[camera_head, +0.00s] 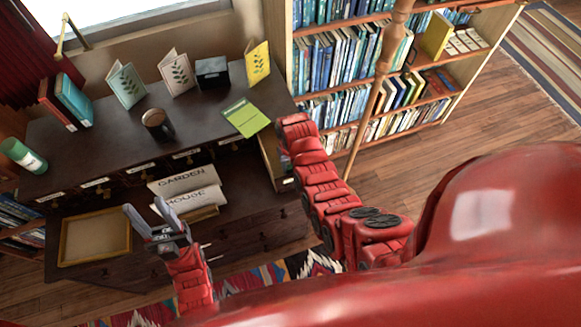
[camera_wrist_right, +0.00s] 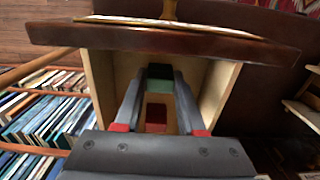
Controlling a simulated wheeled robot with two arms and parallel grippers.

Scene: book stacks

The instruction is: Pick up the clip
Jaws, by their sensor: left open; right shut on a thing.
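In the right wrist view, my right gripper (camera_wrist_right: 160,84) reaches into an open light-wood drawer (camera_wrist_right: 219,92). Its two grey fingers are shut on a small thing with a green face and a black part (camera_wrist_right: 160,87). I cannot tell for sure whether this is the clip. A small dark red patch (camera_wrist_right: 156,116) shows between the fingers, nearer the wrist. In the head view my right arm hides its gripper; the drawer's side (camera_head: 272,160) shows beside the arm. My left gripper (camera_head: 146,208) is open and empty, over the lower shelf near a wooden frame.
Below lie the wooden frame (camera_head: 66,238) and GARDEN and HOUSE papers (camera_head: 185,182). A bookcase (camera_head: 290,60) and a wooden pole (camera_head: 378,80) stand right.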

